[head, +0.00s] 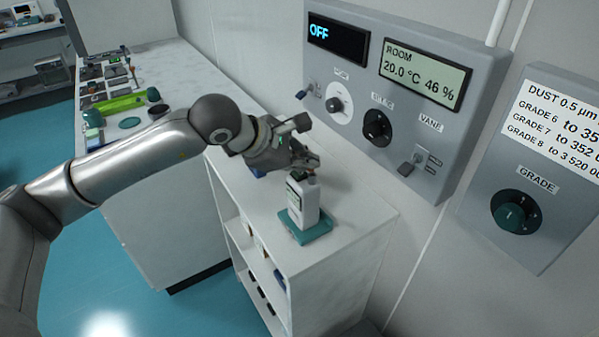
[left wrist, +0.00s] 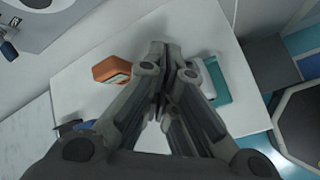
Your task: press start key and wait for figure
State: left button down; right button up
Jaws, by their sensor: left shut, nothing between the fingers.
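A white upright instrument (head: 305,203) with a small dark display stands on a teal base (head: 308,234) on the white shelf unit. In the left wrist view the white instrument (left wrist: 198,68) is partly hidden behind my fingers, and its teal base (left wrist: 219,82) shows beside it. My left gripper (head: 308,172) is shut and empty, with its fingertips close to the instrument's top. I cannot tell whether they touch it. The shut fingertips also show in the left wrist view (left wrist: 165,62). No start key can be made out. My right gripper is not in view.
A grey wall panel (head: 375,131) behind has an OFF display (head: 338,39), a room display (head: 425,74) and knobs. A dust grade panel (head: 530,168) hangs at right. An orange item (left wrist: 112,70) lies near my fingers. The shelf top's front right is clear.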

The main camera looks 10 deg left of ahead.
aim_at(303, 175)
pick_arm(q)
jog(key=shift+f+b, duration=0.3)
jog(key=shift+b, duration=0.1)
jog(key=shift+r, duration=0.15)
dwell(0.5)
jog(key=shift+r, duration=0.7)
jog(key=shift+r, duration=0.15)
jog(key=shift+r+p, duration=1.2)
jog(key=shift+r, duration=1.2)
